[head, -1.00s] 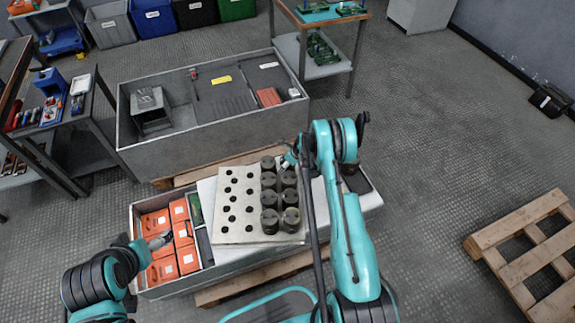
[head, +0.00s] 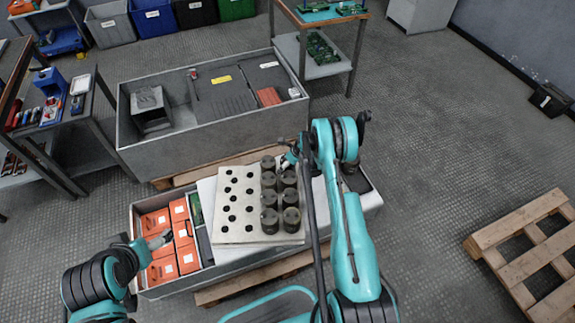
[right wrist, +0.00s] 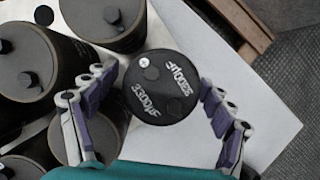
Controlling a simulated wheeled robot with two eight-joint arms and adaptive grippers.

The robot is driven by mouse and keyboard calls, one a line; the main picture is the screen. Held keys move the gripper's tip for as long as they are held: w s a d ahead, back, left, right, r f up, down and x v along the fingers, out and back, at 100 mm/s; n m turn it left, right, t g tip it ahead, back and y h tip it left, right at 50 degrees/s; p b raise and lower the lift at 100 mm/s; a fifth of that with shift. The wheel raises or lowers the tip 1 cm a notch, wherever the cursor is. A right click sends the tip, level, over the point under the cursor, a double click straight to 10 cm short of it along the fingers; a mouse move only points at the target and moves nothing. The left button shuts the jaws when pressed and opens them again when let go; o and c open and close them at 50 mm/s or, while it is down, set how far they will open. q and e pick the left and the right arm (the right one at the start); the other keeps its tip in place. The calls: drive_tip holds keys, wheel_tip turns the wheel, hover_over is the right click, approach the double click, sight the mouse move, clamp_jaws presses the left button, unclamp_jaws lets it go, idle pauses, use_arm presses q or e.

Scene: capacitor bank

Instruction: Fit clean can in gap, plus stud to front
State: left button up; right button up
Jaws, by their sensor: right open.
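A dark round can (right wrist: 163,87) with white lettering on its top and one pale terminal stands between the fingers of my right gripper (right wrist: 157,80). The gripper is open, with a finger on either side of the can. In the head view my right gripper (head: 291,160) is at the far right end of the can rows, partly hidden by my arm. Several dark cans (head: 269,198) stand in two columns on the right of the pale holed board (head: 226,234). My left gripper (head: 160,240) is over the orange boxes; its jaw opening is unclear.
Orange boxes (head: 162,270) fill the left of the grey crate (head: 134,225). Behind it stands a larger grey bin (head: 215,139) with a metal holder (head: 151,108) and dark panels. Neighbouring cans (right wrist: 100,18) crowd the left of the wrist view; a pale surface (right wrist: 255,110) is clear at right.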

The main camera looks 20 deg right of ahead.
drive_tip(key=v, duration=1.1)
drive_tip(key=shift+s+r, duration=0.15)
drive_tip(key=shift+r, duration=0.1)
drive_tip(key=s+a+r+n, duration=0.3)
drive_tip(key=r+n, duration=0.2)
drive_tip(key=r, duration=0.3)
drive_tip(key=s+a+r+n+t+h, duration=0.1)
drive_tip(key=s+a+r+n, duration=0.3)
drive_tip(key=r, duration=0.4)
drive_tip(key=s+a+r+n, duration=0.3)
drive_tip(key=r+n, duration=0.3)
drive_tip(key=r, duration=0.1)
drive_tip(key=s+a+r+n+t, duration=0.1)
drive_tip(key=s+a+r+n, duration=0.1)
drive_tip(key=s+n, duration=0.6)
drive_tip(key=s+a+r+n+t, duration=0.1)
drive_tip(key=s+a+r+n, duration=0.2)
drive_tip(key=s+n, duration=0.5)
drive_tip(key=shift+s+a+h, duration=0.4)
drive_tip(key=shift+s+a, duration=0.35)
drive_tip(key=shift+s, duration=0.35)
